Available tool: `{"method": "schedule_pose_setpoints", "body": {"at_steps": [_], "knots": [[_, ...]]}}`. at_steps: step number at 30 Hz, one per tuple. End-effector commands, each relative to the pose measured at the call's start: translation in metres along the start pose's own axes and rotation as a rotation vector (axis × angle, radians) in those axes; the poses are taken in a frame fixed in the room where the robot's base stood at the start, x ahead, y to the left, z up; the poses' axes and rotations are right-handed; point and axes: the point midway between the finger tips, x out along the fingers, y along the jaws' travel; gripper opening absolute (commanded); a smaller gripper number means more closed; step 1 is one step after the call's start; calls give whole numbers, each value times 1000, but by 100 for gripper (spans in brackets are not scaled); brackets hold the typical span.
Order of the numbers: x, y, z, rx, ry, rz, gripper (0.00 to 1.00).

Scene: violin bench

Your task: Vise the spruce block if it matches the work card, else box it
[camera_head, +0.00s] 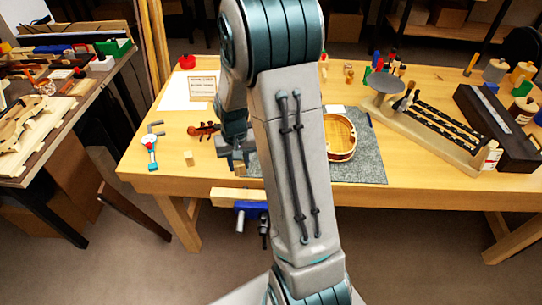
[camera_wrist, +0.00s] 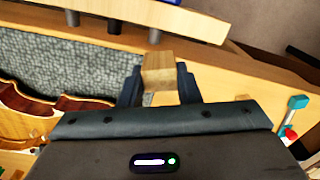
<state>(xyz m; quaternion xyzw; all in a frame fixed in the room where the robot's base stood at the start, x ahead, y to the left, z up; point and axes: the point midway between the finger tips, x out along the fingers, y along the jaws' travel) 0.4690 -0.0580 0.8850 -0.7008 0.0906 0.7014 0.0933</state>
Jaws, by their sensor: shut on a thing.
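My gripper (camera_wrist: 158,84) is shut on a small light-brown spruce block (camera_wrist: 159,70), held between its two dark fingers. In the head view my gripper (camera_head: 238,157) is over the bench's front edge, left of my arm, with the block low between the fingers. The vise (camera_head: 250,208), with a pale wooden jaw and blue body, is on the front edge just below. Its wooden jaw (camera_wrist: 150,12) and metal rods show beyond the block in the wrist view. The work card (camera_head: 202,88) lies at the back left; its writing is too small to read.
Another small wooden block (camera_head: 189,158) lies left of my gripper. An open violin body (camera_head: 341,137) rests on the grey mat (camera_head: 368,160). A long dark box (camera_head: 495,117) stands far right.

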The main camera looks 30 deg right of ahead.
Motion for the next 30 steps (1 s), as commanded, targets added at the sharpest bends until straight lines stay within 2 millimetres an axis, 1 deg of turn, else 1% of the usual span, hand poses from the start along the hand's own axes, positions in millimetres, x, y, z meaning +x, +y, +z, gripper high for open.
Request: {"method": "schedule_pose_setpoints", "body": {"at_steps": [1,3,6,9,14,26,30], "knots": [[-9,17,5,65,0,0,5],[-14,35,12,142,1,0,5],[-19,55,21,235,1,1,5],[-23,68,28,296,2,2,5],[-24,75,32,334,2,3,5],[-23,74,33,334,2,3,5],[-16,74,34,335,1,3,5]]}}
